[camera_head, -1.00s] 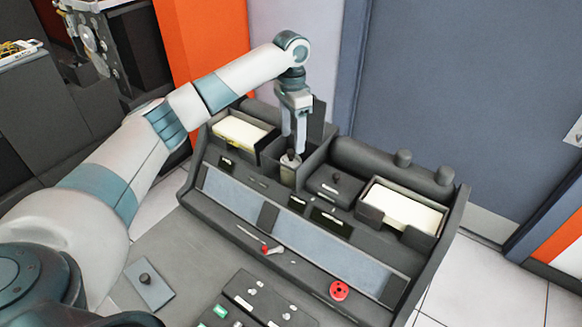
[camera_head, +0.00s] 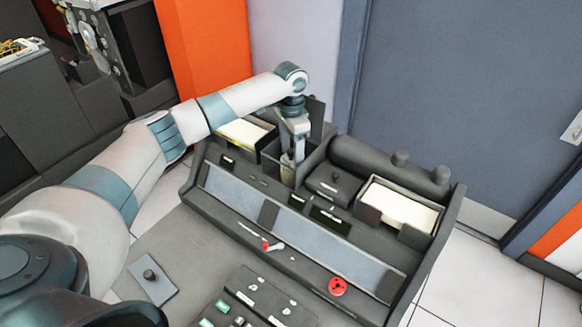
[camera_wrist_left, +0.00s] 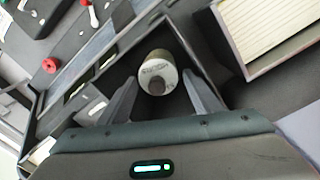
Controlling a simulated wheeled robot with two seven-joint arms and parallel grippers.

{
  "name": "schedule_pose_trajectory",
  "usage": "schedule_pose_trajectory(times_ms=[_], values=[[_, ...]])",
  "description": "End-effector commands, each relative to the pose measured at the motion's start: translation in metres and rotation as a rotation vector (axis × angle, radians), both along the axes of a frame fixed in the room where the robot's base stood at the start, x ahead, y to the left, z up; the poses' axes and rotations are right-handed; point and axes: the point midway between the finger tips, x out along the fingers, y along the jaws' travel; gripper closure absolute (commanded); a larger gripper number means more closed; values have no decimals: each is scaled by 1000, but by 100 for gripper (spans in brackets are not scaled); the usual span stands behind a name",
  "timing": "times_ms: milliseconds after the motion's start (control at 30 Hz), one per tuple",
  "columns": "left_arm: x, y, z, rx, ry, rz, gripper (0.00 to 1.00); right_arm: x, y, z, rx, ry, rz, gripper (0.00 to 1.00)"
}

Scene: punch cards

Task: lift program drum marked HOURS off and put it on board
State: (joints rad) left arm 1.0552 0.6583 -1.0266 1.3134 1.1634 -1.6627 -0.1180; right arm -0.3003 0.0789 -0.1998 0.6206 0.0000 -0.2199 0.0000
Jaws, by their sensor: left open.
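The program drum (camera_wrist_left: 158,72) is a pale, short cylinder with a dark knob on its end and dark lettering, too small to read surely. It stands in an open dark compartment (camera_wrist_left: 118,62) at the back of the console. My left gripper (camera_head: 291,152) is open and points down into this compartment. In the left wrist view its two fingers (camera_wrist_left: 160,92) lie on either side of the drum's knob end, with gaps showing. In the head view the drum (camera_head: 287,172) is partly hidden by the fingers. A grey plate with a dark knob (camera_head: 152,283), possibly the board, lies at lower left. My right gripper is out of view.
Card trays (camera_head: 242,133) and (camera_head: 403,203) flank the compartment. A lidded box (camera_head: 334,186) with a knob stands close on its right. A red knob (camera_head: 338,287) and a red-based lever (camera_head: 270,245) are on the console front. The desk around the plate is mostly clear.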

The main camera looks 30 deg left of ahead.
Motion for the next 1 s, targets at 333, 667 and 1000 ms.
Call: schedule_pose_trajectory(times_ms=[333,667,1000], values=[[-5,0,-34,-1,1,0,41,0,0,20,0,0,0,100],[-4,0,-36,-1,-1,0,41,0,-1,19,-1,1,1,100],[-4,0,-36,-1,-1,0,83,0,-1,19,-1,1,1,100]])
